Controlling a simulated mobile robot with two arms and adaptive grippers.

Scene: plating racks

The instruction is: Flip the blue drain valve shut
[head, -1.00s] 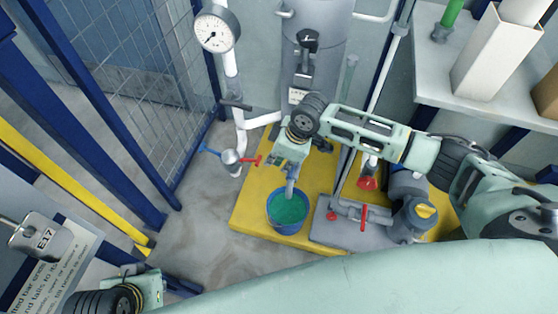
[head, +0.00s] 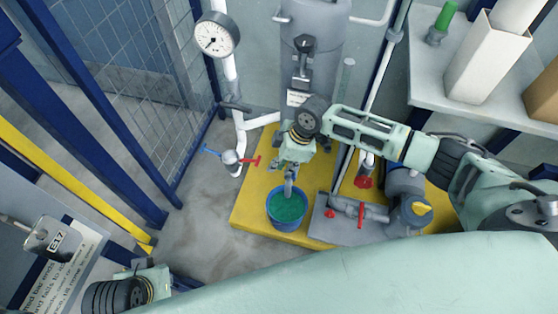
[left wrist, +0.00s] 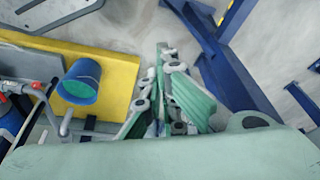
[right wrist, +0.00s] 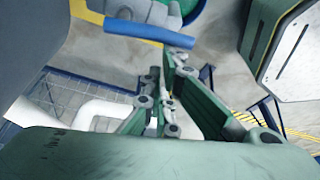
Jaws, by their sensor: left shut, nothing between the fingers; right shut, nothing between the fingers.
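A blue bar-shaped handle (right wrist: 140,31) lies against a grey valve body (right wrist: 148,10) in the right wrist view, in front of the bucket; I take it as the drain valve. In the head view my right gripper hides most of it, with only the grey spout (head: 289,187) showing over the bucket (head: 272,210) of green liquid. My right gripper (head: 294,160) is shut and empty, just above the spout; in its wrist view the fingertips (right wrist: 165,70) are apart from the blue handle. My left gripper (head: 150,284) is shut and empty at the lower left, far from the bucket.
A pipe valve with blue and red levers (head: 231,157) stands left of the bucket, under a gauge (head: 217,34). A grey tank (head: 314,40) rises behind my right gripper. A pump with red handles (head: 362,214) sits right. Bare floor (head: 190,220) lies left of the yellow platform (head: 243,212).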

